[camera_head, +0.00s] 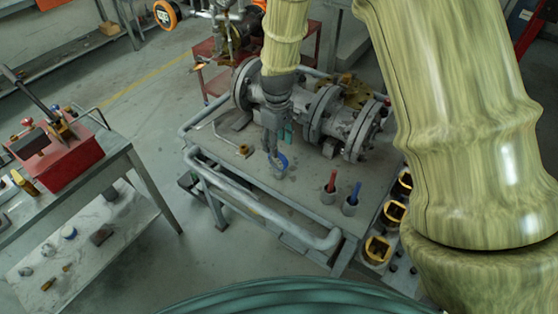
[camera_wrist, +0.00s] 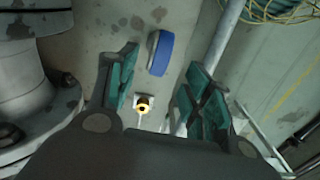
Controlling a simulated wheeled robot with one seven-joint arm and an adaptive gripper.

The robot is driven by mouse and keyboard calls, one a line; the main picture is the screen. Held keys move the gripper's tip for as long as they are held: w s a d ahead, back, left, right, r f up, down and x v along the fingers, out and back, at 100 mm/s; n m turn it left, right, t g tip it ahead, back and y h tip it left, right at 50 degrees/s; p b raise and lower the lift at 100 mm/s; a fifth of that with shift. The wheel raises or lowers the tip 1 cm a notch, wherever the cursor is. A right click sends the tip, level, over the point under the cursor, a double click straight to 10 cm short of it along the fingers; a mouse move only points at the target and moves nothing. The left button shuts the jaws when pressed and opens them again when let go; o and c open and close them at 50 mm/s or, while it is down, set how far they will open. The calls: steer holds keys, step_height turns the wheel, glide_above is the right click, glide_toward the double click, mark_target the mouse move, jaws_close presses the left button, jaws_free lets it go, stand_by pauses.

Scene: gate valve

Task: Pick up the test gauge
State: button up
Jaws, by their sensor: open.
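A round, grey-backed, blue-faced item, apparently the test gauge (camera_head: 280,162), is on the grey bench top below my gripper (camera_head: 276,150). In the wrist view the gauge (camera_wrist: 162,53) shows its blue face edge-on, beyond the fingertips and roughly between them. My gripper (camera_wrist: 162,72) is open and empty, its teal-padded fingers spread. It points down at the bench beside the flanged pipe. A brass fitting (camera_wrist: 143,103) on a small grey base also shows between the fingers, nearer than the gauge. Whether a finger touches the gauge cannot be told.
The flanged grey valve pipe (camera_head: 335,120) runs close behind my gripper. A grey tube rail (camera_head: 265,210) edges the bench. Red (camera_head: 329,187) and blue (camera_head: 352,199) handled tools stand in cups at the front right. A side table with a red box (camera_head: 65,155) is at left.

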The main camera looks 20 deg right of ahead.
mark_target(279, 161)
step_height(279, 161, down, 4)
steer(key=shift+w+a+r+p, duration=0.1)
steer(key=shift+r+p, duration=0.15)
steer(key=shift+p, duration=0.1)
steer(key=shift+f+p, duration=0.35)
steer(key=shift+f, duration=0.25)
steer(key=shift+d+f+p, duration=0.15)
steer(key=shift+f+p, duration=0.2)
steer(key=shift+f, duration=0.2)
steer(key=shift+d+f+p, duration=0.15)
steer(key=shift+f+p, duration=0.15)
steer(key=shift+f, duration=1.4)
steer(key=shift+c, duration=0.2)
steer(key=c, duration=1)
jaws_close()
steer(key=shift+r, duration=0.15)
